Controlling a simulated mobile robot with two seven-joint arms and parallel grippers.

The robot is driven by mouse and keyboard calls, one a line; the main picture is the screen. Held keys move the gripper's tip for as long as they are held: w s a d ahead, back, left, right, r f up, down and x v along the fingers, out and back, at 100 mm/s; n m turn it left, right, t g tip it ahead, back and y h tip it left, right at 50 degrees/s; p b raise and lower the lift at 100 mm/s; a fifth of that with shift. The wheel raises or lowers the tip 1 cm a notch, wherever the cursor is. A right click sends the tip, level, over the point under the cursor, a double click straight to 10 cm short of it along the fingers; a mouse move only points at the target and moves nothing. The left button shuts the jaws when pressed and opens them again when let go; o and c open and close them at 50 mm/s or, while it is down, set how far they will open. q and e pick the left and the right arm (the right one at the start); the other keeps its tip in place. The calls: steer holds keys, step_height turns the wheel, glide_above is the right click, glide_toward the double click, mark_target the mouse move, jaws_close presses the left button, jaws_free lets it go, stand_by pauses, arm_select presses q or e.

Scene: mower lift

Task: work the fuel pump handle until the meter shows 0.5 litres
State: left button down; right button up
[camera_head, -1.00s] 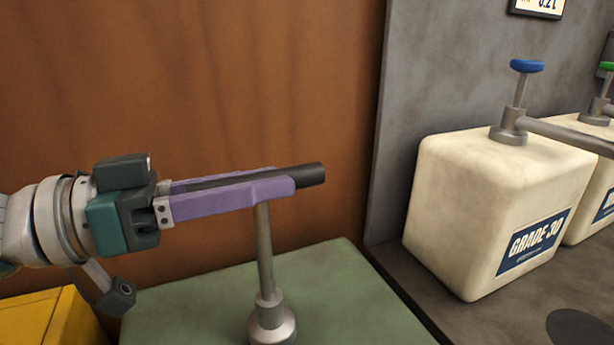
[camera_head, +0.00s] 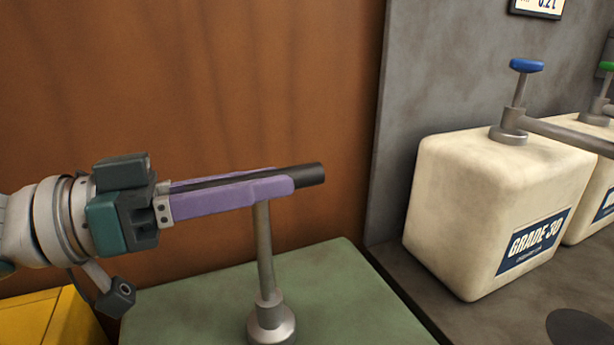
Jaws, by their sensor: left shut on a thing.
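The fuel pump handle is a dark horizontal bar (camera_head: 311,174) on top of a slim metal rod (camera_head: 265,245), which rises from a round metal fitting on a green surface. My left gripper (camera_head: 272,186), with purple fingers, is shut on the bar, which lies along the fingers and sticks out past their tips. The meter (camera_head: 545,5) is a small display at the top edge, partly cut off. It seems to read 0.2 L, though its top is out of view. My right gripper does not show.
A cream jug (camera_head: 480,210) labelled GRADE 30, with a blue pump knob (camera_head: 526,66), stands on the dark counter at right. Another jug with a green knob (camera_head: 607,66) is behind it. A yellow box (camera_head: 40,315) is at lower left. The green top (camera_head: 360,300) is otherwise clear.

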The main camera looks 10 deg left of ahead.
mark_target(264, 298)
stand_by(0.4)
arm_select(q)
step_height(264, 298, down, 11)
steer(key=b, duration=0.8)
steer(key=shift+r, duration=0.2)
steer(key=c, duration=1.1)
jaws_free()
steer(key=shift+f, duration=0.1)
steer(key=o, duration=0.4)
